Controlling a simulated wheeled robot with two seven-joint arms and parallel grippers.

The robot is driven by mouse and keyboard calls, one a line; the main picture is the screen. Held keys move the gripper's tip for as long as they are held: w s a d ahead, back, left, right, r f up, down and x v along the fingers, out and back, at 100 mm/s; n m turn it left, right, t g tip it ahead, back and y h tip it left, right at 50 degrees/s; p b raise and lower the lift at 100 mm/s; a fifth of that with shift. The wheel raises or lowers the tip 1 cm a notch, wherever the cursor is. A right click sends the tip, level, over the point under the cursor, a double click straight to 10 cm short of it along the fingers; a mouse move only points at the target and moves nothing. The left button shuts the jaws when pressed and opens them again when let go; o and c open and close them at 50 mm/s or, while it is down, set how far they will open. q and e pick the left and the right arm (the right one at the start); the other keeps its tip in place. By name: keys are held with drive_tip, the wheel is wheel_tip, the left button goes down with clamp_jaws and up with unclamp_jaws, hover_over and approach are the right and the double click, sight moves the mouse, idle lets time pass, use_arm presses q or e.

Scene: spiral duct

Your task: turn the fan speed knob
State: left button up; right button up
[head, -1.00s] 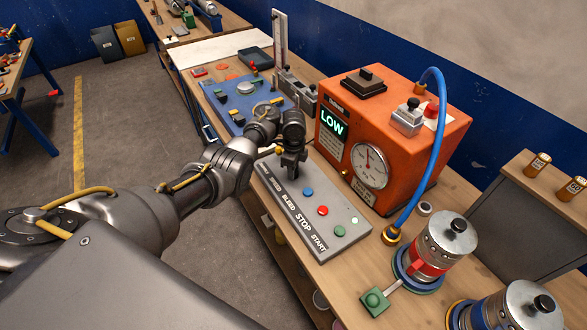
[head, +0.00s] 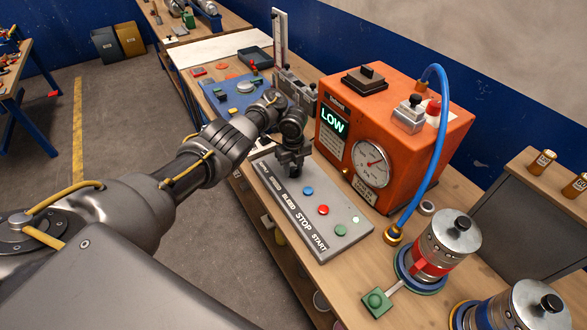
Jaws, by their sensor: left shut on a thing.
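The grey control panel (head: 325,235) lies on the bench, with blue, red and green buttons and printed labels including BLEED, STOP and START. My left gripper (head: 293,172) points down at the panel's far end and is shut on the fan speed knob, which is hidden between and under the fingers. The orange box (head: 400,135) behind the panel has a lit display (head: 334,122) reading LOW and a round dial gauge (head: 370,163). My right gripper is out of view.
A blue hose (head: 437,150) arcs from the orange box down to a brass fitting (head: 393,235). A blue board (head: 235,98) with parts lies beyond my gripper.

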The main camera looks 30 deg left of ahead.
use_arm(q)
drive_tip(key=shift+m, duration=0.3)
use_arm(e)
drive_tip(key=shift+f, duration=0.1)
use_arm(q)
drive_tip(key=o, duration=1)
drive_tip(key=shift+r, duration=0.1)
